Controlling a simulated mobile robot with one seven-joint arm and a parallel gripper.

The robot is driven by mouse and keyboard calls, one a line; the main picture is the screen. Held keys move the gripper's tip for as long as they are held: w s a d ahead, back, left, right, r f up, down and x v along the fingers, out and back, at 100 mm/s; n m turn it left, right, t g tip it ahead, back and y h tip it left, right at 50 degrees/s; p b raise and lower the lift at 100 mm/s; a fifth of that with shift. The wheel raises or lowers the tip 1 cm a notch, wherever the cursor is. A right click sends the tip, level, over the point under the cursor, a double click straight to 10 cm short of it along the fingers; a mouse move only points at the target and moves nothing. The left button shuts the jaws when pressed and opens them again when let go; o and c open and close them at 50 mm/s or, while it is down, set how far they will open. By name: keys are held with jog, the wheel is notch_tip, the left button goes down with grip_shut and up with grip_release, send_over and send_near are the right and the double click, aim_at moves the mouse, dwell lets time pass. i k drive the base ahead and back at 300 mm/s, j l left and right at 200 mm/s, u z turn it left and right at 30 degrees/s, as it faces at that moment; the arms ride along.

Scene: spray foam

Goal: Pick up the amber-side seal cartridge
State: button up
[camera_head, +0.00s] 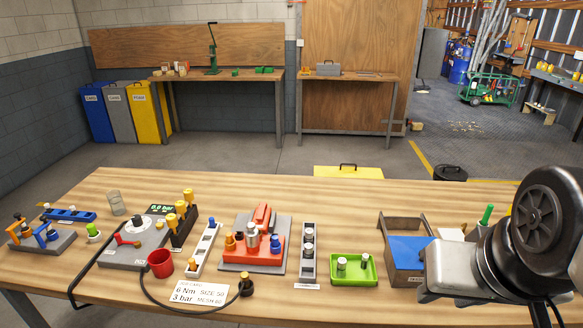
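A red fixture (262,243) on a grey plate stands mid-table, with a silver cylinder (252,240) in front. An amber knob (230,242) is on its left and a blue one (275,243) on its right. I cannot tell for sure which part is the amber-side seal cartridge. Small silver cylinders stand in a grey rack (308,272) right of the fixture, and two pale ones in a green tray (353,282). My gripper (440,278) is at the right, beside a blue-topped box and apart from the fixture. Its fingers are not clear.
A white rack (203,250) stands left of the fixture, near a red cup (160,263) and a grey gauge unit (135,245). A black hose loops along the front edge by a label card (198,293). The blue-topped box (407,252) stands right of the green tray.

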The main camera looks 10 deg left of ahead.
aim_at(191, 261)
jog(key=u, duration=1.6)
jog(key=i+j+z, duration=0.15)
jog(key=z, duration=0.35)
jog(key=i+j+z, duration=0.1)
jog(key=j+z, duration=0.15)
jog(key=z, duration=0.2)
jog(key=i+j+z, duration=0.2)
jog(key=j, duration=0.35)
jog(key=j+z, duration=0.2)
jog(key=j, duration=0.7)
jog(key=i+j, duration=0.1)
jog(key=j, duration=0.3)
